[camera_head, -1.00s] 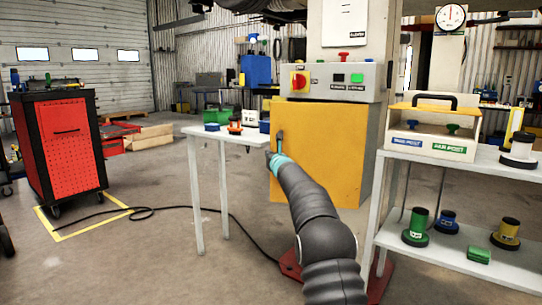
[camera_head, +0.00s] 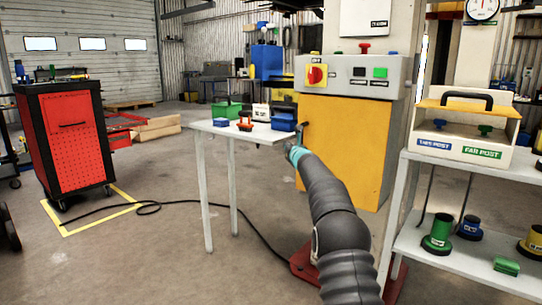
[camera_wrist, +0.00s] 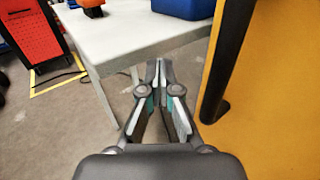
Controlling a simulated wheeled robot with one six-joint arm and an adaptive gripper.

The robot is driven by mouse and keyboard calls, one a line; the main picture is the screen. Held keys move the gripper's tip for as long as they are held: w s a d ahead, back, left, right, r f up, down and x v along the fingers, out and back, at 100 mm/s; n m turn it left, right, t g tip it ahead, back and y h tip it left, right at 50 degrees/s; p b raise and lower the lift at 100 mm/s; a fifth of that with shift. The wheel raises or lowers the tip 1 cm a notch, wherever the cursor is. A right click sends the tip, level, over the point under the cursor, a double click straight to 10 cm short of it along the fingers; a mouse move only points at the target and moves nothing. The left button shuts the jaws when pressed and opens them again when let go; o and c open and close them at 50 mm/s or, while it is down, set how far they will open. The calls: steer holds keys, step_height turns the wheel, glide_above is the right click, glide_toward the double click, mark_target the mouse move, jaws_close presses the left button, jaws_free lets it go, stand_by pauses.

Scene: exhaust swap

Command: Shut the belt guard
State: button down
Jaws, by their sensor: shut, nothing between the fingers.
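The belt guard appears as a yellow panel (camera_head: 345,150) below a grey control box. In the wrist view the yellow panel (camera_wrist: 285,110) fills the right side, with a dark upright handle (camera_wrist: 228,60) near its left edge. The handle (camera_head: 300,131) also shows small in the head view. My gripper (camera_wrist: 160,68) is shut and empty, left of the handle and apart from it in the picture. In the head view my gripper (camera_head: 292,146) is at the panel's left edge, partly hidden by my arm. I cannot tell how far the guard stands open.
A white table (camera_head: 240,132) with small coloured items stands just left of the panel. The control box (camera_head: 355,77) has a red knob. A shelf (camera_head: 470,170) with coloured posts stands right. A red tool cabinet (camera_head: 68,140) and a floor cable are left.

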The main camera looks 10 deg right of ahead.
steer(key=shift+s+a+n+b, duration=0.8)
steer(key=shift+s+a+b, duration=3.2)
steer(key=shift+a, duration=1.6)
steer(key=s+a+f+n+g+y, duration=0.2)
steer(key=s+a+f+n+y, duration=0.25)
steer(key=f+n, duration=0.4)
steer(key=s+a+f+n+g+y+p, duration=0.1)
steer(key=s+a+f+n+g, duration=0.15)
steer(key=s+n, duration=0.5)
steer(key=s+a+f+n+g+y+p, duration=0.1)
steer(key=s+a+f+n+g, duration=0.2)
steer(key=s+n, duration=0.4)
steer(key=s+d+f+n+g+h+p, duration=0.1)
steer(key=s+d+n+g+h+p, duration=0.15)
steer(key=s, duration=0.95)
steer(key=s+d+n+g+h+p, duration=0.15)
steer(key=s+n, duration=0.25)
steer(key=s, duration=0.7)
steer(key=s+d+f+n+g+h+p, duration=0.1)
steer(key=s+d+n+g+h, duration=0.15)
steer(key=s, duration=0.95)
steer(key=s+d+r+p, duration=0.2)
steer(key=s+r, duration=0.1)
steer(key=s, duration=0.1)
steer(key=s+d+r+n+t+h+p, duration=0.1)
steer(key=s+r+p, duration=0.1)
steer(key=s, duration=0.3)
steer(key=shift+s+d+r+n+t, duration=0.25)
steer(key=shift+d+r+n+t, duration=0.1)
steer(key=shift+r, duration=0.2)
